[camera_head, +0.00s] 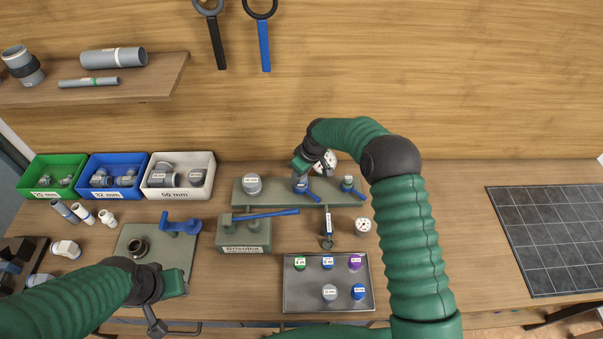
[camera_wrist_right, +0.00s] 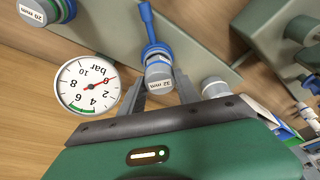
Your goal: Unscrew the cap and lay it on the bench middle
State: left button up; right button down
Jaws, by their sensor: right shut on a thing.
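The 32 mm cap, grey with a blue ring, sits on the middle outlet of the manifold block (camera_head: 240,199) in the head view. In the right wrist view the cap (camera_wrist_right: 158,74) is between the fingers of my right gripper (camera_wrist_right: 160,92), which is shut on it. In the head view my right gripper (camera_head: 300,177) reaches over the middle outlet and partly hides it. A blue lever lies beside the cap. My left gripper (camera_head: 158,318) hangs low at the left over the bench's front; whether its fingers are open is unclear.
A pressure gauge (camera_wrist_right: 86,86) stands close to my right gripper. A grey tray (camera_head: 290,301) with several caps lies at the bench's front middle. A Brisolca block (camera_head: 230,238) with a blue-handled tool stands left of it. Bare bench (camera_head: 465,230) shows right of my right arm.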

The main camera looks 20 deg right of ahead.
jog(key=shift+a+f+n+b, duration=0.15)
jog(key=shift+n+b, duration=0.35)
jog(key=shift+n, duration=0.5)
jog(key=shift+w+n+g+y, duration=0.1)
jog(key=shift+n+g+y, duration=0.3)
jog(key=shift+n, duration=0.3)
jog(key=shift+r+n+b, duration=0.2)
jog(key=shift+n+b, duration=0.1)
jog(key=shift+n, duration=0.3)
